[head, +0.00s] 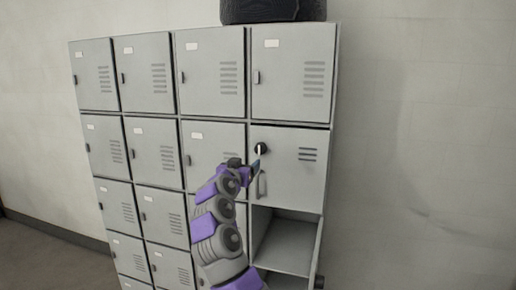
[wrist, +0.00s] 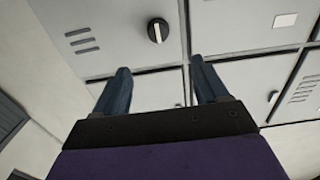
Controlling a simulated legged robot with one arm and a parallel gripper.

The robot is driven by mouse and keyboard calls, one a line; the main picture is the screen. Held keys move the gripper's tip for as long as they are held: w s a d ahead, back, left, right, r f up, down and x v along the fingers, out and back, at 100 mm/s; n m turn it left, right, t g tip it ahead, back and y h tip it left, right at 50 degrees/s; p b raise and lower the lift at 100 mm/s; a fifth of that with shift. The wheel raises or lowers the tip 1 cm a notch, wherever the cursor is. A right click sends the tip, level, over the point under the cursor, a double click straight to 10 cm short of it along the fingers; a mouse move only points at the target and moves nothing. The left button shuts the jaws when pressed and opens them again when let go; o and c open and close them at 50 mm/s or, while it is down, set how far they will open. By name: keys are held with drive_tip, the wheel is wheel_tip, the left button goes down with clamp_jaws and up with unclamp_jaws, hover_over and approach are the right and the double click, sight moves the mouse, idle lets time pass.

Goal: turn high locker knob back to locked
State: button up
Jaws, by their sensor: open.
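The locker knob (head: 261,148) is a dark round knob with a pale bar across it, on the upper left of a grey locker door (head: 300,172) in the right column, second row. In the wrist view the knob (wrist: 157,30) shows near the top, its pale bar close to upright in the picture and slightly tilted. My gripper (head: 257,165) is just below and in front of the knob in the head view. In the wrist view its two blue fingers are apart with nothing between them, and the knob lies beyond the gap between the tips (wrist: 161,72).
A handle (head: 262,186) sits on the same door below the knob. Under it an open compartment (head: 285,245) has its door swung out to the right. A dark round object (head: 272,10) stands on top of the lockers. Bare wall (head: 420,150) lies to the right.

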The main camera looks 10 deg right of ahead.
drive_tip(key=p, duration=0.3)
approach(259, 149)
drive_tip(key=x, duration=0.5)
drive_tip(key=shift+a, duration=0.15)
drive_tip(key=shift+p+x, duration=1.25)
drive_tip(key=shift+x, duration=0.5)
drive_tip(key=shift+w+d+f+p, duration=0.1)
drive_tip(key=shift+w+d+p, duration=0.2)
drive_tip(key=shift+w, duration=0.2)
drive_tip(key=shift+c, duration=0.4)
drive_tip(key=c, duration=0.9)
drive_tip(key=shift+c, duration=0.2)
